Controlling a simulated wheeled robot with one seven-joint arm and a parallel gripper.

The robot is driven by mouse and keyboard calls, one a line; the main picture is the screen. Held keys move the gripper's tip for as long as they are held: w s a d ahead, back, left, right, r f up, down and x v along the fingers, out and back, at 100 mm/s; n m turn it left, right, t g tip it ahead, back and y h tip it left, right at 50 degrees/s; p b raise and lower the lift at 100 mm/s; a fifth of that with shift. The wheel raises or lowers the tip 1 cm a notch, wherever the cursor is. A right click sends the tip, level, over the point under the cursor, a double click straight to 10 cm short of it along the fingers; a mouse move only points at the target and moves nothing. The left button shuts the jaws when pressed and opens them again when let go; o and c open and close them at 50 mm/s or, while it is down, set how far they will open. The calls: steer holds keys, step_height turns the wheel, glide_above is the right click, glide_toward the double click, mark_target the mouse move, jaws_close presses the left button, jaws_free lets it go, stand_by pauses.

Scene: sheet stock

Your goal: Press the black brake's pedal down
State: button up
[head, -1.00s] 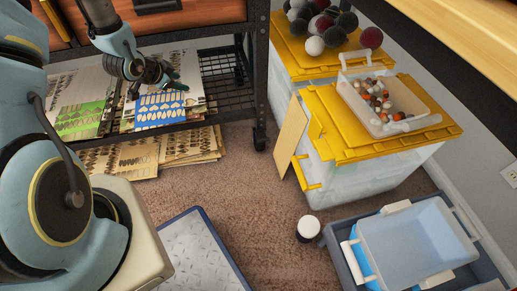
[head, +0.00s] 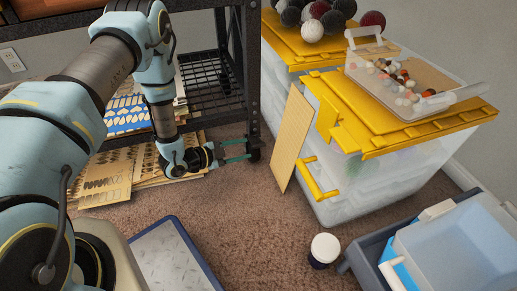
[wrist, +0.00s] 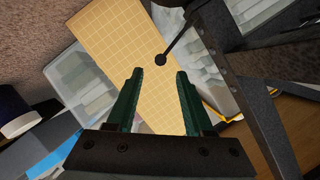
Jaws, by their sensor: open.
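The black wire rack (head: 253,80) stands on the carpet, with a small dark caster (head: 255,143) at its near right foot. In the wrist view, a thin black lever (wrist: 174,45) with a round knob runs out near the black rack frame (wrist: 250,90); I take it for the brake's pedal. My gripper (head: 248,149) is low, beside that foot, with its green fingers pointing right. It is open and empty. In the wrist view, the knob lies just beyond the gap between my fingertips (wrist: 159,73); whether they touch it I cannot tell.
A tan gridded board (head: 293,138) leans against clear bins with yellow lids (head: 400,125), right of my gripper. A white-capped jar (head: 325,248) and blue tubs (head: 440,245) stand in front. Paper sheets (head: 110,180) lie left. Carpet between is clear.

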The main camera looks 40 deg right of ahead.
mark_target(254, 147)
steer(key=b+x, duration=0.2)
steer(key=x, duration=0.4)
steer(key=shift+f, duration=0.15)
steer(key=shift+d+f, duration=0.1)
steer(key=shift+d, duration=0.55)
steer(key=shift+c, duration=0.2)
steer(key=c, duration=0.8)
steer(key=shift+s+a+f, duration=0.1)
